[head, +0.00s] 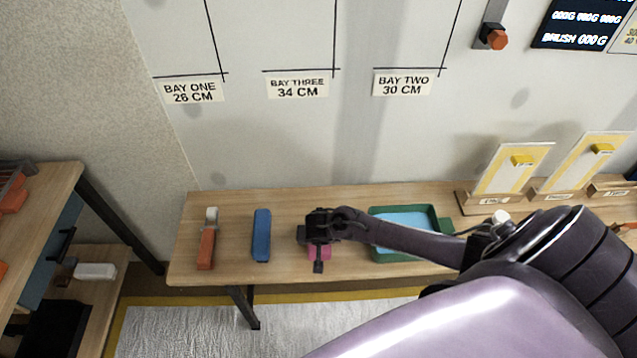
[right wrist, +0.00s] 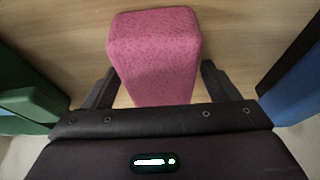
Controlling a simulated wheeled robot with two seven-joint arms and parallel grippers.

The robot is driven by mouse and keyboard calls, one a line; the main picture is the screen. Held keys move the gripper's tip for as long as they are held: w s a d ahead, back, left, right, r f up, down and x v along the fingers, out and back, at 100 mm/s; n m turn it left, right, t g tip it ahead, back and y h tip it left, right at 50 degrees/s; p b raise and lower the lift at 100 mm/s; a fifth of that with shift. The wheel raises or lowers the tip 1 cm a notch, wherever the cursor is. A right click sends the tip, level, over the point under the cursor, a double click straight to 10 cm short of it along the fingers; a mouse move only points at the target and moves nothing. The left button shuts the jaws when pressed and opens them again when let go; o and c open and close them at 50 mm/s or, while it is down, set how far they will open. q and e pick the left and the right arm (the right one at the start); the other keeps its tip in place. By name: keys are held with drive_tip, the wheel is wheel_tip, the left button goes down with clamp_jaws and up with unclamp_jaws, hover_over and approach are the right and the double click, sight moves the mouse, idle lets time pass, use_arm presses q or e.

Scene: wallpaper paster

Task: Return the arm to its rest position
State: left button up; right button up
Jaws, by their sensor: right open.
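My right arm comes in from the right in the head view. Its dark gripper (head: 319,265) is low over the wooden bench and partly covers a pink block (head: 326,253). In the right wrist view the pink block (right wrist: 155,60) stands between the two fingers of the open gripper (right wrist: 160,84). My left gripper is not in view.
On the bench (head: 185,268) are an orange-handled tool (head: 207,245), a blue block (head: 262,235) and a green tray (head: 440,220) of blue liquid. Sample boards (head: 512,170) stand at right. A side shelf (head: 50,180) is at left.

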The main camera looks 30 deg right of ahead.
drive_tip(key=v, duration=0.2)
drive_tip(key=p+v, duration=0.1)
drive_tip(key=v, duration=0.5)
drive_tip(key=shift+d+p, duration=0.25)
drive_tip(key=shift+p, duration=0.15)
drive_tip(key=s+a+r+n+y, duration=0.1)
drive_tip(key=s+a+r+n, duration=0.3)
drive_tip(key=a+r, duration=0.3)
drive_tip(key=s+a+r+n+y, duration=0.2)
drive_tip(key=s+r+n, duration=0.2)
drive_tip(key=s+r, duration=0.5)
wheel_tip(320, 180, down, 31)
drive_tip(key=s+g, duration=0.2)
drive_tip(key=s, duration=0.1)
drive_tip(key=s+d+f, duration=0.2)
drive_tip(key=s+f, duration=0.6)
drive_tip(key=s, duration=0.1)
drive_tip(key=s+d+f, duration=0.2)
drive_tip(key=s+f, duration=0.6)
drive_tip(key=s, duration=0.1)
drive_tip(key=shift+n+g+h, duration=0.3)
drive_tip(key=shift+n+g, duration=0.1)
